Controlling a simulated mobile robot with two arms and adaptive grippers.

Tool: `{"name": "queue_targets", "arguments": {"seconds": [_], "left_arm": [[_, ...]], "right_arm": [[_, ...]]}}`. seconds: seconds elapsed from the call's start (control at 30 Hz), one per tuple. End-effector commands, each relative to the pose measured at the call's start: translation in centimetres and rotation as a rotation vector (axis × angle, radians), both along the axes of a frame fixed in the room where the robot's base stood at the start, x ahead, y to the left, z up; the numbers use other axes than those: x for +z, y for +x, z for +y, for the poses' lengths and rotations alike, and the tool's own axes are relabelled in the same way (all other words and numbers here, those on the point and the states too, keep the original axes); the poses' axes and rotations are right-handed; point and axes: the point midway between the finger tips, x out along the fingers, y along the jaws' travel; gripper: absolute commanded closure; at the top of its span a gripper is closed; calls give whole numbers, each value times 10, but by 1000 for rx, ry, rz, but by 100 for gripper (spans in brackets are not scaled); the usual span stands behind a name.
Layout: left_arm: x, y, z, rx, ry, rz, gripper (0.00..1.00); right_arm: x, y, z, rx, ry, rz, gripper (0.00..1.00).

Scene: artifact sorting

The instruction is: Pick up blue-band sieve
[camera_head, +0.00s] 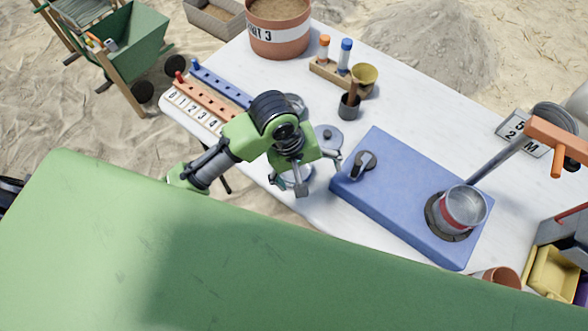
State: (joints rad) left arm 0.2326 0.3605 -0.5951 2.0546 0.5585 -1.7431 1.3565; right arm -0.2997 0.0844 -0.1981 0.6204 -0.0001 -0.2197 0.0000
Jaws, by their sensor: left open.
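My left gripper (308,176) is open, pointing down near the front edge of the white table, left of the blue block. A small round light object shows partly beneath and between its fingers. Its band colour is mostly hidden, so I cannot tell if it is the blue-band sieve. No clear blue band shows elsewhere. A round metal vessel with a red band (463,208) sits on a dark round pad on the blue block (385,190). My right gripper is not in view.
The white table (240,60) holds a grey lidded round item (328,136), a numbered peg rack (205,102), a tube rack (340,78) and a terracotta bucket (278,36). An orange-ended metal rod (500,163) slants above the right side.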

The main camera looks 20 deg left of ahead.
Motion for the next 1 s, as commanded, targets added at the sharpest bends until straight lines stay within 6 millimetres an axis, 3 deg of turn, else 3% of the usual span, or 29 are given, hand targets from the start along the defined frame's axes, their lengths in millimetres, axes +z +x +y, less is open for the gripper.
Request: {"name": "queue_targets", "arguments": {"seconds": [0.03, 0.2, 0.47, 0.57, 0.8, 1.0], "left_arm": [[8, 15, 7, 82, 26, 31, 11], [27, 40, 31, 394, 109, 147, 11], [46, 57, 59, 675, 184, 208, 11], [38, 57, 61, 699, 191, 214, 11], [-9, 57, 61, 700, 192, 214, 11], [-34, 57, 60, 698, 188, 212, 11]], "right_arm": [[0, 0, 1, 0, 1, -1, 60], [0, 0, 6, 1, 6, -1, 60], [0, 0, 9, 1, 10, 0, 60], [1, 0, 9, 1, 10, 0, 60], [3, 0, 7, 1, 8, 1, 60], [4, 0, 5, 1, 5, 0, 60]]}}
